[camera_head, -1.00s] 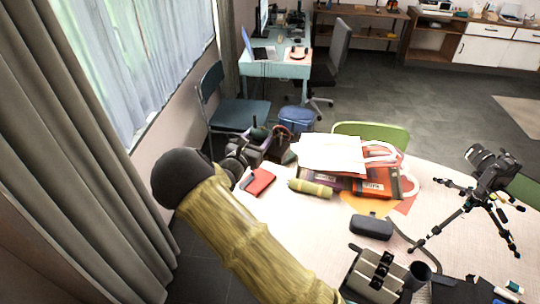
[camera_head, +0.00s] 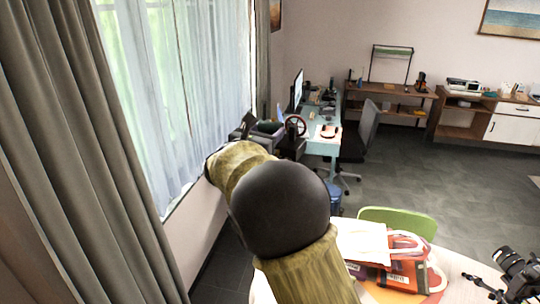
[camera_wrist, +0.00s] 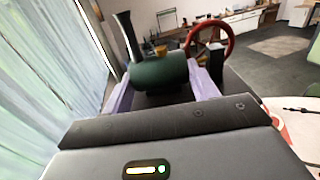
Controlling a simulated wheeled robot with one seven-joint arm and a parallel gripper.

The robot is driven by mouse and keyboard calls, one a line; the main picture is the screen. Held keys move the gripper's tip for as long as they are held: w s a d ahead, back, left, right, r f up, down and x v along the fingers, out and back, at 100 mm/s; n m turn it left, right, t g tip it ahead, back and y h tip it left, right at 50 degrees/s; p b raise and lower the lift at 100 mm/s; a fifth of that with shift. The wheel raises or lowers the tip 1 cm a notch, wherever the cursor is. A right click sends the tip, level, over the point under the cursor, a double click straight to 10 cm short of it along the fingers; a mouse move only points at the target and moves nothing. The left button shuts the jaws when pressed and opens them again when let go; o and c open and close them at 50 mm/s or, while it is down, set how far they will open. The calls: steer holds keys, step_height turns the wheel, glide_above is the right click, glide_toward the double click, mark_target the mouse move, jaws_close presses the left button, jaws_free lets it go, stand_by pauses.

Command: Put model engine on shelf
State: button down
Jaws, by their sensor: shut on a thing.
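The model engine has a dark green boiler, a chimney and a red wheel. In the wrist view, the engine (camera_wrist: 160,73) sits between the pale purple fingers of my gripper (camera_wrist: 160,88), which is shut on it. In the head view, the engine (camera_head: 270,127) and my gripper (camera_head: 288,143) are held up beyond my arm, in front of the blue desk; the arm hides part of them. A wooden shelf unit (camera_head: 392,94) stands against the far wall. To its right is a low cabinet with an open shelf (camera_head: 462,115).
A blue desk (camera_head: 328,145) with a monitor and a grey chair (camera_head: 366,128) stand by the window. The near table (camera_head: 455,268) holds bags, papers and a camera on a tripod (camera_head: 515,268). A green chair (camera_head: 398,221) is behind it. The grey floor (camera_head: 440,170) is clear toward the back.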

steer(key=s+r+p, duration=0.2)
steer(key=s+r, duration=0.1)
steer(key=r, duration=0.9)
steer(key=s+d+r+n+y+p, duration=0.1)
steer(key=s+r+p, duration=0.2)
steer(key=r, duration=0.9)
steer(key=shift+r+t, duration=0.25)
steer(key=shift+t, duration=0.05)
steer(key=shift+w+d, duration=0.1)
steer(key=shift+w, duration=0.05)
